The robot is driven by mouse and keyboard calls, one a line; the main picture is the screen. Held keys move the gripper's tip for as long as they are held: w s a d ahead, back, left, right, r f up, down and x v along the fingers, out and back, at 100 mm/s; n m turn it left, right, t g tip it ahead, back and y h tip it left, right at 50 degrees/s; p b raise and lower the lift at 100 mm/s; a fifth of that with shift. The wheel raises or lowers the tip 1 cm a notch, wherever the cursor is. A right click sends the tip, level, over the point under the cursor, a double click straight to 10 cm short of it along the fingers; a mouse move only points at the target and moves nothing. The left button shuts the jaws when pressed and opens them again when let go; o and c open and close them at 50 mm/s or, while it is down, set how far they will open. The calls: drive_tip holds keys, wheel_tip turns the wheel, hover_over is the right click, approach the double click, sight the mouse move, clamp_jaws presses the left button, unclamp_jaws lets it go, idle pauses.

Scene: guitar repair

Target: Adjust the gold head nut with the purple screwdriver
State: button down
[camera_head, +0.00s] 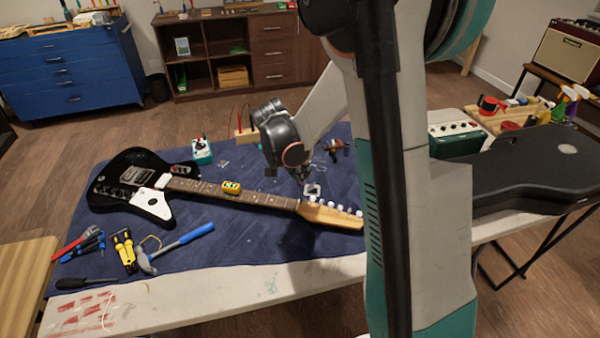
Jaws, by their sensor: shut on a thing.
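The black guitar (110,192) lies flat on the blue mat, with its neck running to the right. Its light wood headstock (330,215) carries several pale tuner knobs along the upper edge. I cannot pick out the gold head nut at this size. My gripper (303,178) is just above and behind the headstock end of the neck, apart from it as far as I can see. It is small, dark and partly hidden by my wrist. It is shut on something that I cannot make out. No purple screwdriver can be clearly recognised.
A black guitar case (530,165) is at right. My arm hides the table's right part.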

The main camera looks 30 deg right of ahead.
drive_tip(key=shift+m, duration=0.4)
drive_tip(key=shift+s+a, duration=0.1)
drive_tip(key=shift+s, duration=0.15)
idle(0.3)
drive_tip(key=shift+f+b, duration=0.3)
drive_tip(key=shift+b, duration=0.15)
idle(1.0)
